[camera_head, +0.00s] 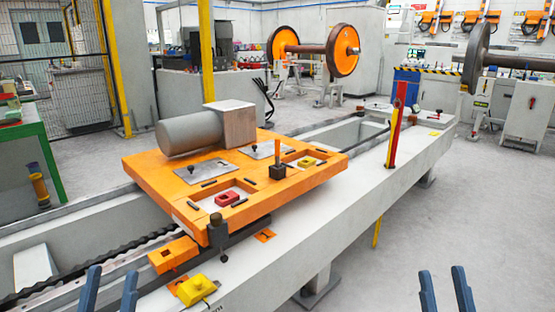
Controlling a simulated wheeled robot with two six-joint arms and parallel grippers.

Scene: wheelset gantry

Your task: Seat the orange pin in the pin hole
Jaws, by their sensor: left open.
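An orange-brown upright pin (278,151) stands in a small black block (277,172) on the orange plate (150,178). I cannot tell how deep it sits, and I cannot make out the pin hole clearly. A dark round-topped post (217,228) stands at the plate's front corner. My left gripper (108,285) is at the bottom left, its two blue-grey fingers apart and nothing between them. My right gripper (445,285) is at the bottom right, fingers apart and empty. Both are well short of the pin.
The plate rests on a long grey gantry bed (330,215) and carries a grey cylinder (190,133), a red block (227,198) and metal plates. An orange block (173,254) and a yellow block (196,290) sit in front. A red lever (396,130) rises at the right. Floor is clear right.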

